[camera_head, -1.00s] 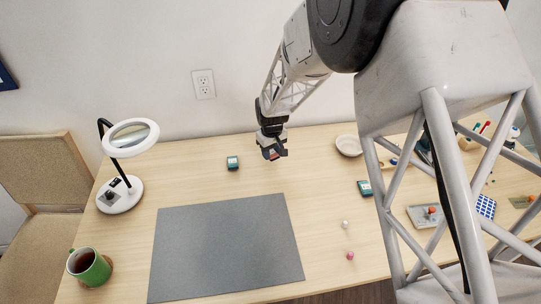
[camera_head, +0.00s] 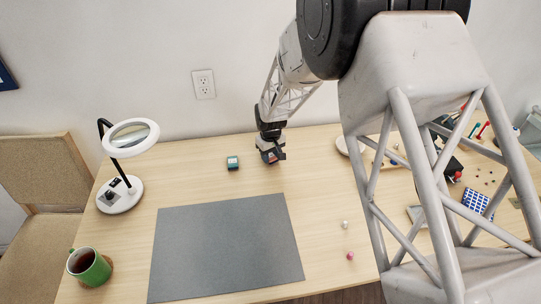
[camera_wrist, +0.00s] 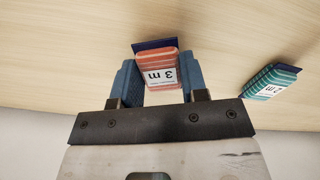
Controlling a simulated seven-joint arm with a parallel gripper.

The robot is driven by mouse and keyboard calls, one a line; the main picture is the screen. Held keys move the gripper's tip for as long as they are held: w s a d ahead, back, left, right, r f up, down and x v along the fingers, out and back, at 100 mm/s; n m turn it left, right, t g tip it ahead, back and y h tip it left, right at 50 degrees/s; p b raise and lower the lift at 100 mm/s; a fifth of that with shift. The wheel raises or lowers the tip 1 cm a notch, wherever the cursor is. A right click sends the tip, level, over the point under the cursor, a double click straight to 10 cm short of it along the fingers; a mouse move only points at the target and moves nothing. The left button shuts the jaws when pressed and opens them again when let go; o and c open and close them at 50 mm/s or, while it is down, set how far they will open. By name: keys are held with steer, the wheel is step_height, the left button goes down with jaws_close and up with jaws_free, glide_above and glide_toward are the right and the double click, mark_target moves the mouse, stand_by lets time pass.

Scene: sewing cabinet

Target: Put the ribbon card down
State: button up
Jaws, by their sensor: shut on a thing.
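My gripper (camera_head: 271,155) is low over the back of the table, a little right of the teal ribbon card (camera_head: 232,162). In the wrist view, my gripper (camera_wrist: 158,80) is shut on a ribbon card (camera_wrist: 158,66) with salmon-red ribbon, a dark blue backing and a white "3 m" label. The blue fingers press on its two sides. I cannot tell whether the card touches the table. The teal card, labelled "2 m", also shows in the wrist view (camera_wrist: 271,83), lying apart from the held one.
A grey mat (camera_head: 228,250) lies in front of the gripper. A magnifier lamp (camera_head: 128,137) and a green mug (camera_head: 89,267) stand at the left. Two small beads lie right of the mat. My arm hides much of the right side. Bare table surrounds the gripper.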

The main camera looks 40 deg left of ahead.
mark_target(271, 156)
steer(key=shift+f, duration=0.2)
steer(key=o, duration=0.9)
step_height(271, 156, up, 12)
stand_by(0.6)
steer(key=shift+r, duration=0.1)
stand_by(0.4)
stand_by(0.4)
